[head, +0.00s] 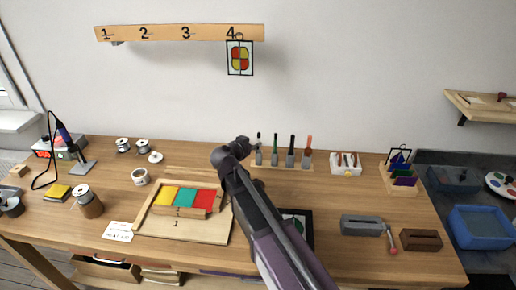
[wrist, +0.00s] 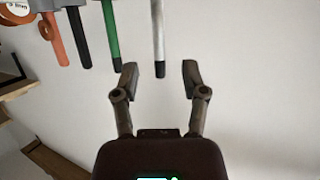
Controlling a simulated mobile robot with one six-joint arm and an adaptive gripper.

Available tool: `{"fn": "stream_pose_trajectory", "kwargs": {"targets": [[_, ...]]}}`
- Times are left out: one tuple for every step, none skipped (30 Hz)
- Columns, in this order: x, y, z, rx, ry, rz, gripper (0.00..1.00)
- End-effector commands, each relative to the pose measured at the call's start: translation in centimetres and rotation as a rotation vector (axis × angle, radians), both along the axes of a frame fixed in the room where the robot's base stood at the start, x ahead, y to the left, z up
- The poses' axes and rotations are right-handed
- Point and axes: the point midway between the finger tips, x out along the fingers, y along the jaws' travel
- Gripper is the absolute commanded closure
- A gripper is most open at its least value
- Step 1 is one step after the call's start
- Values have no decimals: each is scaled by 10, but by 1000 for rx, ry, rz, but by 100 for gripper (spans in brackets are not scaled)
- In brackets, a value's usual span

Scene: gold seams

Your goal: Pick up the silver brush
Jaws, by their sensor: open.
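The silver brush (wrist: 158,35) shows in the wrist view as a pale handle with a black end, hanging down from the top of the picture. My gripper (wrist: 160,70) is open and empty. In the wrist view its two fingertips lie on either side of the brush's black end, with gaps on both sides; I cannot tell how deep the end is between them. In the head view my gripper (head: 252,144) is beside the leftmost brush of the row, and the silver handle is hard to make out there.
Green (head: 275,142), black (head: 291,142) and orange (head: 308,142) handles stand close by in a rack (head: 283,166) at the table's back. A white holder (head: 345,168) is to their right. A tray of coloured blocks (head: 222,228) lies left of my arm. A card hangs above (head: 239,59).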

Motion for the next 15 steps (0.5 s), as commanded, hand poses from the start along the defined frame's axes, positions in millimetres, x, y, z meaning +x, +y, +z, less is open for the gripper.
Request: {"fn": "stream_pose_trajectory", "kwargs": {"targets": [[1, -1, -1, 0, 0, 0, 44], [2, -1, -2, 0, 0, 0, 44], [4, -2, -3, 0, 0, -1, 44], [6, -2, -4, 0, 0, -1, 44], [8, -3, -6, 1, 0, -1, 44], [11, -5, -8, 1, 0, -1, 44], [14, -6, -10, 0, 0, -2, 44], [17, -7, -11, 0, 0, -2, 44], [21, -10, -14, 0, 0, -2, 44], [24, -11, -15, 0, 0, -2, 44], [27, -13, -17, 0, 0, -2, 44], [31, -14, -18, 0, 0, -1, 44], [34, -15, -19, 0, 0, -1, 44], [36, -16, -20, 0, 0, -1, 44], [38, -18, -20, -1, 0, -2, 44]]}}
